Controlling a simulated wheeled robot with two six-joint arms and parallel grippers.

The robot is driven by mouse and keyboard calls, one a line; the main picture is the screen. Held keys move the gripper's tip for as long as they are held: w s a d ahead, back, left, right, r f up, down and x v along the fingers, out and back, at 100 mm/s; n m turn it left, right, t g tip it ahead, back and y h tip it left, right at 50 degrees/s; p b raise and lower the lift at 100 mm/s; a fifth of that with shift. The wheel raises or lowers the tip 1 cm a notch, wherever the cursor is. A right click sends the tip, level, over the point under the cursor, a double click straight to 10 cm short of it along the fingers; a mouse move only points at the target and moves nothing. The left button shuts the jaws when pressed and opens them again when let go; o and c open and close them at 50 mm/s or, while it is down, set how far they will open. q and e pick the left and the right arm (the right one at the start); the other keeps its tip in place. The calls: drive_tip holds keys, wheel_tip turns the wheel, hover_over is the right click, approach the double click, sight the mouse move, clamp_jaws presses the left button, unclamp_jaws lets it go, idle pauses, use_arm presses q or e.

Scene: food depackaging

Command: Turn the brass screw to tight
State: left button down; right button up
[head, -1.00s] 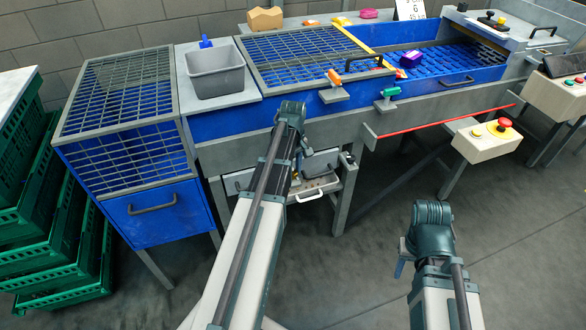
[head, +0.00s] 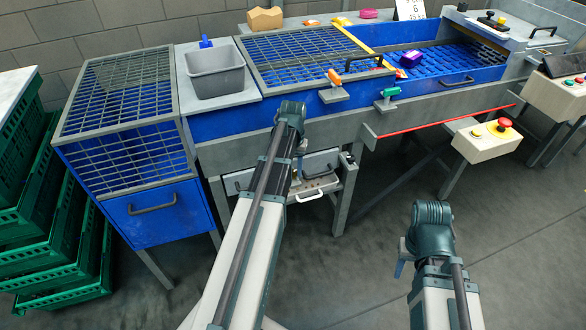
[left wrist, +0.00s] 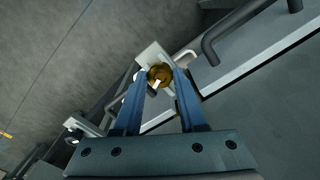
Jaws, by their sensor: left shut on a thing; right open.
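The brass screw (left wrist: 160,75) shows in the left wrist view as a round golden head with a pale mark on it, at a light metal bracket (left wrist: 150,57). My left gripper (left wrist: 160,79) has its two blue fingers on either side of the screw head and is shut on it. In the head view my left arm reaches down to the front of the machine, and I cannot make out the screw there. My right gripper (head: 401,261) is open, low on the right, away from the machine and partly hidden by its own wrist.
A drawer with a pale handle (head: 310,197) lies beside the left gripper. A dark bar handle (left wrist: 210,48) is close to the fingers. Green crates (head: 60,235) are stacked at the left. A control box with a red button (head: 504,124) stands right. The floor in front is clear.

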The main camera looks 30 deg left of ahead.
sight(293, 172)
use_arm(q)
drive_tip(key=shift+m, duration=1)
drive_tip(key=shift+c, duration=2.4)
unclamp_jaws()
wheel_tip(293, 172, up, 14)
drive_tip(key=p, duration=1.3)
drive_tip(key=shift+p, duration=0.4)
drive_tip(key=shift+f, duration=0.15)
